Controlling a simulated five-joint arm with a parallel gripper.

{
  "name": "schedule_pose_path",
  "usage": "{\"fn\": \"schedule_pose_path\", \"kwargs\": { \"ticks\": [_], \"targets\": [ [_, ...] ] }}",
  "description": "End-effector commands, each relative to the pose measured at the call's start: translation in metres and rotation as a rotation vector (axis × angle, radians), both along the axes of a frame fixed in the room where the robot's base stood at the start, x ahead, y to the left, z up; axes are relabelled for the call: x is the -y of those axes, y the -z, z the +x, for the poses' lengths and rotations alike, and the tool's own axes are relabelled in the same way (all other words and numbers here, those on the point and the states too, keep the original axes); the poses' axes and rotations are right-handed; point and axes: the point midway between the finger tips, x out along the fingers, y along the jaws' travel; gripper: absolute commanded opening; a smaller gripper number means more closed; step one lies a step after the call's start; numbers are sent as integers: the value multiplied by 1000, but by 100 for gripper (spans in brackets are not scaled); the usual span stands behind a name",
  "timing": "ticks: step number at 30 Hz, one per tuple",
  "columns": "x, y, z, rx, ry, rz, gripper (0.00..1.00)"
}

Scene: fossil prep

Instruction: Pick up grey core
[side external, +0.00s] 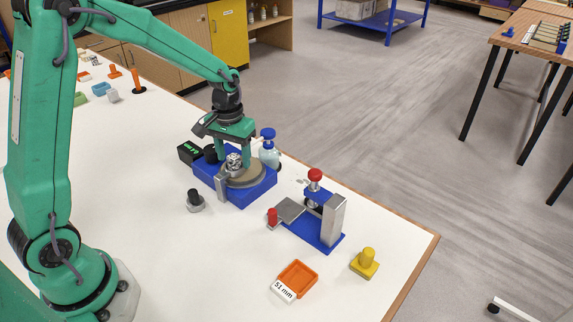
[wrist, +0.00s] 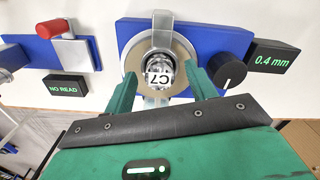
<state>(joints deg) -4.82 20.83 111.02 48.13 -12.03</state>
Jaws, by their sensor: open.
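The grey core (wrist: 161,72) shows in the wrist view as a small metallic grey piece with a white label that appears to read C7. It sits at the round tan disc (wrist: 128,62) of a blue machine (wrist: 205,38), beside a metal bracket (wrist: 162,22). In the side view the core (side external: 234,161) stands on that machine (side external: 237,198). My gripper (wrist: 161,76) is open, with one green finger on each side of the core. My gripper (side external: 235,152) is low over the disc in the side view. Whether the fingers touch the core cannot be told.
A black display (wrist: 282,57) reads 0.4 mm beside a black knob (wrist: 226,70). A blue-capped bottle (side external: 269,152) stands close behind the machine. A blue press (side external: 318,226), an orange tray (side external: 299,274) and a yellow knobbed piece (side external: 366,263) lie to the right. The white table (side external: 200,270) is clear in front.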

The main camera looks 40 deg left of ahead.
Motion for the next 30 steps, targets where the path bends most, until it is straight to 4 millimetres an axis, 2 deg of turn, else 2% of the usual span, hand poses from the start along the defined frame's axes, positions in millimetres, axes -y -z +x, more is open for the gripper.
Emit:
{"fn": "schedule_pose_path", "kwargs": {
  "ticks": [15,23,30],
  "targets": [
    [0,1,0,0,0,0,56],
    [0,1,0,0,0,0,6],
    [0,1,0,1,0,0,6]
  ]
}}
